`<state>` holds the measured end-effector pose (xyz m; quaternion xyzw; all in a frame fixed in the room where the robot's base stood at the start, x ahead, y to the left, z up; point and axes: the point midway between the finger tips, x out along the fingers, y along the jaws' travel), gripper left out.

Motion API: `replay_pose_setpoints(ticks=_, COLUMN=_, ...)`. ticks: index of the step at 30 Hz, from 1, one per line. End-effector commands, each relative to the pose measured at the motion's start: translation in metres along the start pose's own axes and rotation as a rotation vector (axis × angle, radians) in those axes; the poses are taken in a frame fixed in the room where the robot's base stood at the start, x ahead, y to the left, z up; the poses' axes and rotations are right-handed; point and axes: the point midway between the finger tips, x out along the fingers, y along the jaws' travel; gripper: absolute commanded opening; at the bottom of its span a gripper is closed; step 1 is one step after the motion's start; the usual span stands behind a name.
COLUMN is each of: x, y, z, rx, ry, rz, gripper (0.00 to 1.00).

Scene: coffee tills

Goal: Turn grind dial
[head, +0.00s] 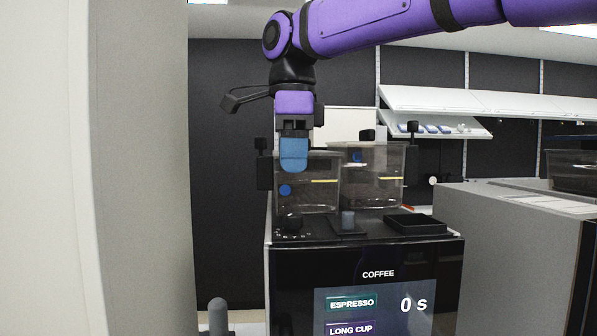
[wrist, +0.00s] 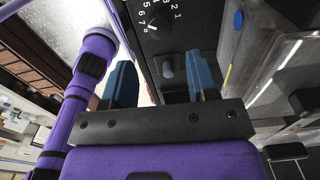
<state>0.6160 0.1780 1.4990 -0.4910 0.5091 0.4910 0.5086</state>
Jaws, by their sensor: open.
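The grind dial (head: 290,222) is a black knob on the left of the coffee machine's dark top panel. In the wrist view the dial (wrist: 159,20) shows near the top edge, with white numbers around it. My gripper (head: 294,155) points down above the dial, apart from it. In the wrist view my gripper (wrist: 161,82) has its two blue fingers spread with nothing between them in their grip. In the head view the fingers overlap, so the gap is hidden.
Two clear bean hoppers (head: 307,180) (head: 374,175) stand behind. A COFFEE screen (head: 375,300) is on the front. A pale wall (head: 95,170) is at left.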

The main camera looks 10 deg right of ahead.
Motion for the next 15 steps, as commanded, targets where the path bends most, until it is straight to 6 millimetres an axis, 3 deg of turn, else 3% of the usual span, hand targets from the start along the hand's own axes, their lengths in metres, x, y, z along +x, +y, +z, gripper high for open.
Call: replay_pose_setpoints(ticks=15, x=0.057, y=0.001, z=-0.001, rx=-0.001, ry=0.002, rz=0.002, gripper=0.53)
